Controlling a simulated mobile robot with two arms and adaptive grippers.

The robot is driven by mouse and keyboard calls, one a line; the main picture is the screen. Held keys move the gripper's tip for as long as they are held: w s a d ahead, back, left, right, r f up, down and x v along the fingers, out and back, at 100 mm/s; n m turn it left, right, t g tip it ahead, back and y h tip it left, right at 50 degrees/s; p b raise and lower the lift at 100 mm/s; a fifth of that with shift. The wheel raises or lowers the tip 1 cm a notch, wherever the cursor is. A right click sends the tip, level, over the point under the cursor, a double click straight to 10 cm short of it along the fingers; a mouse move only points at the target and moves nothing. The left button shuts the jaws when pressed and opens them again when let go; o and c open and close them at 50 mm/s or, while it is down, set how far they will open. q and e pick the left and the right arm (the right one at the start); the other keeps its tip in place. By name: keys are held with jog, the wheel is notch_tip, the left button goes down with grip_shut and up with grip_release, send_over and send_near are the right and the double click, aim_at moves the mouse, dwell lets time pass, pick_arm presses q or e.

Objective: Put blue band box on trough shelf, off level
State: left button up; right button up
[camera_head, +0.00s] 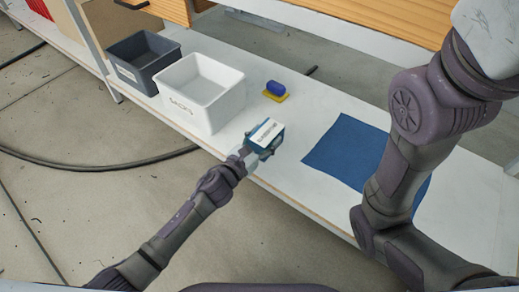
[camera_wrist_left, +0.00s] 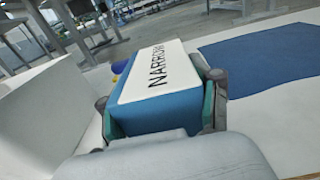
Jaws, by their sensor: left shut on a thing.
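A blue box (camera_head: 266,134) with a white label on top is in my left gripper (camera_head: 258,145), over the front part of the white table. In the left wrist view the box (camera_wrist_left: 158,115) fills the middle, and its label reads "NARROW". The fingers of my left gripper (camera_wrist_left: 160,92) press on its two sides. The box's underside is hidden, so I cannot tell if it touches the table. Slatted wooden structures (camera_head: 380,22) stand behind the table; I cannot tell which is the trough shelf. My right arm shows at the right, but its gripper is out of view.
A white bin (camera_head: 205,105) and a dark grey bin (camera_head: 140,62) stand left of the box. A blue-and-yellow object (camera_head: 276,90) lies behind it. A flat blue mat (camera_head: 345,147) lies to its right. A black cable (camera_head: 120,165) runs along the floor.

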pick_arm(q)
jog(key=shift+w+a+f+b, duration=0.5)
jog(key=shift+w+a+f, duration=0.35)
jog(key=shift+a, duration=0.1)
notch_tip(320, 180, down, 4)
jog(key=b, duration=0.3)
jog(key=shift+r, duration=0.15)
jog(key=o, duration=0.8)
jog(key=shift+f+b, duration=0.25)
jog(key=shift+b, duration=0.05)
jog(key=o, duration=0.5)
jog(key=shift+o, duration=0.2)
jog(key=shift+r, duration=0.15)
